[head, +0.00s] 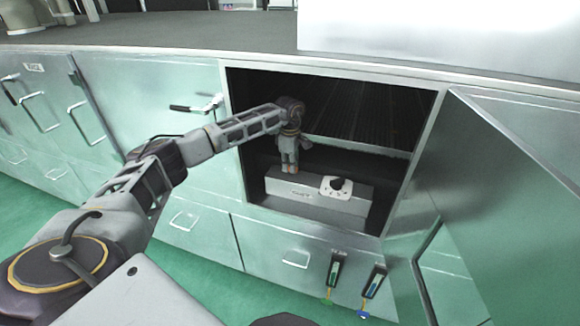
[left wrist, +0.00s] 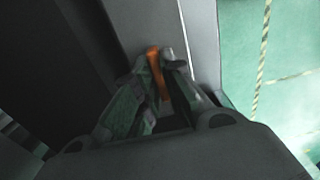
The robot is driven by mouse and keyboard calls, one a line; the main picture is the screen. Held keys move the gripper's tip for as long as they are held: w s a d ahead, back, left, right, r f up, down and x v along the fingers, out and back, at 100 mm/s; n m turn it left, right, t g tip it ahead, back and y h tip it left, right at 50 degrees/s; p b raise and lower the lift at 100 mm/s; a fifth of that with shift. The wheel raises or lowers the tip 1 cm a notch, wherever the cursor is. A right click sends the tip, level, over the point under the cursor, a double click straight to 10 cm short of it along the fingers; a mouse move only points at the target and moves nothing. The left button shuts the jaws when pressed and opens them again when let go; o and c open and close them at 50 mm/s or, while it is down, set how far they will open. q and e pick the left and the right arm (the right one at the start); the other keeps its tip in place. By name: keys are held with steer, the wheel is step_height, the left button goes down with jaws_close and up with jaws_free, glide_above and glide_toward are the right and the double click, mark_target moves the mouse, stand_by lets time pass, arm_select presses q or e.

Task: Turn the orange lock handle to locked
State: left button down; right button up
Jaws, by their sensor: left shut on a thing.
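The orange lock handle (left wrist: 154,62) shows in the left wrist view as a short orange bar between my left gripper's fingers. My left gripper (left wrist: 160,60) is shut on it. In the head view my left gripper (head: 289,168) points down inside the open cabinet, at the left end of a grey box (head: 340,201). The orange handle is hidden behind the fingers there. I cannot tell which way the handle is turned. My right gripper is not clearly in view.
A white plate with a black knob (head: 336,187) sits on the grey box, right of my left gripper. The cabinet door (head: 490,190) stands open at the right. Two small tools (head: 334,270) hang on the front below. A counter (head: 180,28) runs above.

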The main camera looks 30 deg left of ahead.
arm_select(q)
steer(key=shift+r, duration=0.15)
steer(key=c, duration=1.5)
jaws_free()
steer(key=shift+r, duration=3.65)
steer(key=shift+s, duration=0.1)
